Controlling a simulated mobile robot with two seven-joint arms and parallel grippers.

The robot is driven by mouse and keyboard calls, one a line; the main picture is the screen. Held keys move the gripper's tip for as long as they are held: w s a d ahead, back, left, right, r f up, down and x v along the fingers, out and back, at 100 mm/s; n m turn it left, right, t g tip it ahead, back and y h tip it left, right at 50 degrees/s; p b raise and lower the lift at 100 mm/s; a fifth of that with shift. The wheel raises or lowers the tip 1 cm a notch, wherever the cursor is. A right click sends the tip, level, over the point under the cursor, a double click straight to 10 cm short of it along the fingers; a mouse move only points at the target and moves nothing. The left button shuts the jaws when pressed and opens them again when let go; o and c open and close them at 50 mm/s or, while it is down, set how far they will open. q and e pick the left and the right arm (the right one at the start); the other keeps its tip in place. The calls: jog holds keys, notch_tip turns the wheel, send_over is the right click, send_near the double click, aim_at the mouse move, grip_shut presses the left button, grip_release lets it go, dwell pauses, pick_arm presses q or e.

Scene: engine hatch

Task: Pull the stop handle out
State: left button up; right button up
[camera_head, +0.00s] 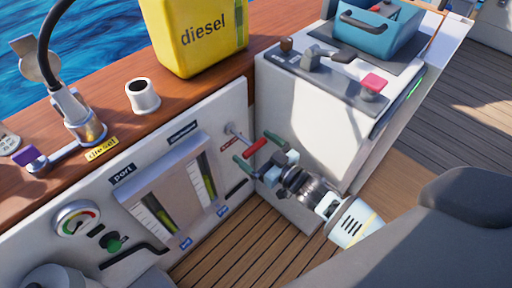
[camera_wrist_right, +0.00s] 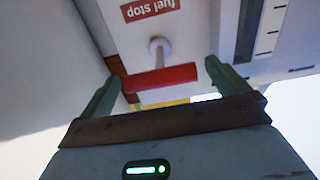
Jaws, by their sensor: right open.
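The stop handle is a red crossbar (camera_head: 256,148) on a pale shaft that sticks out of the white side panel, below the wooden ledge. In the right wrist view the red bar (camera_wrist_right: 160,78) lies crosswise below a red "fuel stop" label (camera_wrist_right: 150,8). My right gripper (camera_head: 251,146) is open, with its green fingers at either end of the bar. My left gripper is not in view.
Two level gauges (camera_head: 170,190) and a round dial (camera_head: 77,220) sit on the panel to the left. A white console (camera_head: 310,115) with levers stands close on the right. A yellow diesel can (camera_head: 198,35) stands on the ledge. Wooden floor (camera_head: 225,255) lies below.

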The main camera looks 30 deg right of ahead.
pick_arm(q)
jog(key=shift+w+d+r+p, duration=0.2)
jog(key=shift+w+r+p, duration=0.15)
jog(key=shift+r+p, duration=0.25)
pick_arm(e)
jog(key=v, duration=0.7)
jog(key=shift+s, duration=0.3)
jog(key=shift+d, duration=0.1)
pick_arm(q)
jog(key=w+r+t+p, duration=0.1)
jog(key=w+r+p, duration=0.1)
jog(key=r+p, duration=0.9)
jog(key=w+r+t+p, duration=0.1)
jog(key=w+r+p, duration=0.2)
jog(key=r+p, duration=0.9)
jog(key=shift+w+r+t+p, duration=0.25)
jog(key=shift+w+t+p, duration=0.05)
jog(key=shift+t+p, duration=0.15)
pick_arm(e)
jog(key=s+a+r+g+h, duration=0.1)
jog(key=s+r+g, duration=0.1)
jog(key=s, duration=0.8)
jog(key=s+a+r+m+g+h, duration=0.1)
jog(key=s+r+g, duration=0.2)
jog(key=s, duration=0.8)
jog(key=s+a+r+m+g+h, duration=0.1)
jog(key=s+r, duration=0.4)
jog(key=s, duration=0.6)
jog(key=shift+g+h, duration=0.6)
jog(key=shift+g, duration=0.5)
